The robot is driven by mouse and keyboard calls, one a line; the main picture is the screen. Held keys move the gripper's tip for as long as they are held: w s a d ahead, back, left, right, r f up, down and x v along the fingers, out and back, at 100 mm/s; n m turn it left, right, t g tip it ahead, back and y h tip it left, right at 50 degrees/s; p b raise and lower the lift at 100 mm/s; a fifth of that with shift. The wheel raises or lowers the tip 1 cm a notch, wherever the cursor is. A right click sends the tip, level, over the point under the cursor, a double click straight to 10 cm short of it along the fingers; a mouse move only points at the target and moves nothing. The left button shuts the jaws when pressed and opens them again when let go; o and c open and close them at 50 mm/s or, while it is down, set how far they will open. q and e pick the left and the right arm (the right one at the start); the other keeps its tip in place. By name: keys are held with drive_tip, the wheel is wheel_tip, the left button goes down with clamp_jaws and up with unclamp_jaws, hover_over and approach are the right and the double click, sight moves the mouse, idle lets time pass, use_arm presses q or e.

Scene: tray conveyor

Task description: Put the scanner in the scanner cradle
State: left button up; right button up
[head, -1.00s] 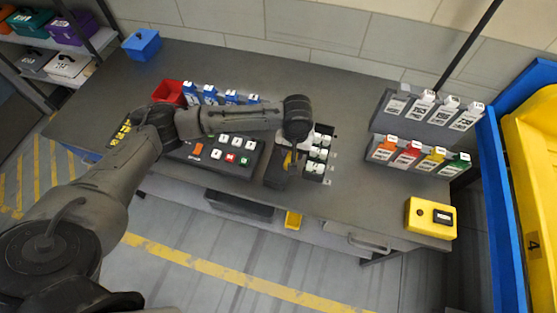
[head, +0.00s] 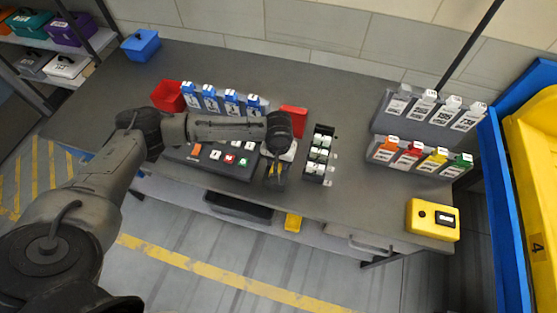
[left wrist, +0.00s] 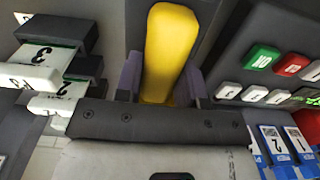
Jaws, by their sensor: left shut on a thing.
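The scanner (left wrist: 168,55) shows in the left wrist view as a rounded yellow body between the two fingers of my left gripper (left wrist: 163,85). In the head view my left gripper (head: 275,172) points down over the front part of the table, and bits of the yellow scanner (head: 283,168) show at it. The gripper is shut on the scanner. The rest of the scanner is hidden by the hand. I cannot tell the scanner cradle for sure in either view. My right gripper is not in view.
A rack with white blocks (head: 319,153) stands close right of the gripper, a button panel (head: 215,160) close left. A red object (head: 294,121) lies behind. A yellow box (head: 432,219) sits at the front right. Bare table lies between the rack and the tag holders (head: 425,168).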

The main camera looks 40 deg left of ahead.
use_arm(q)
drive_tip(key=o, duration=1)
drive_tip(key=shift+f, duration=0.1)
drive_tip(key=shift+o, duration=0.2)
